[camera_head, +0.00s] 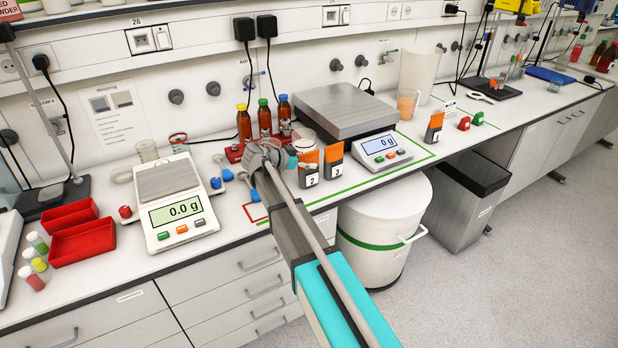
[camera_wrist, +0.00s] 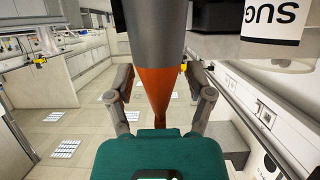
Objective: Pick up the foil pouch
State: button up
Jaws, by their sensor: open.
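A foil pouch, grey with an orange tapered part (camera_wrist: 155,85), stands in the middle of the wrist view, which looks upside down. My gripper (camera_wrist: 160,82) is open, with one finger on each side of it; I cannot tell whether they touch it. In the head view my gripper (camera_head: 290,160) is largely hidden behind my wrist, beside the orange pouch marked 2 (camera_head: 308,158). A pouch marked 3 (camera_head: 334,155) stands just right of that one. A third orange and dark pouch (camera_head: 434,128) stands beyond the scale display. The label of the pouch between my fingers is hidden.
A large scale (camera_head: 345,110) with its display (camera_head: 382,146) is right of the pouches. Amber bottles (camera_head: 265,120) in a red rack stand behind my wrist. A small balance (camera_head: 170,205) and red trays (camera_head: 82,240) are at left. A white bin (camera_head: 385,215) stands below the bench.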

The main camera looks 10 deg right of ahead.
jog(key=shift+d+f, duration=0.1)
jog(key=shift+d, duration=0.15)
dwell(0.3)
grip_shut()
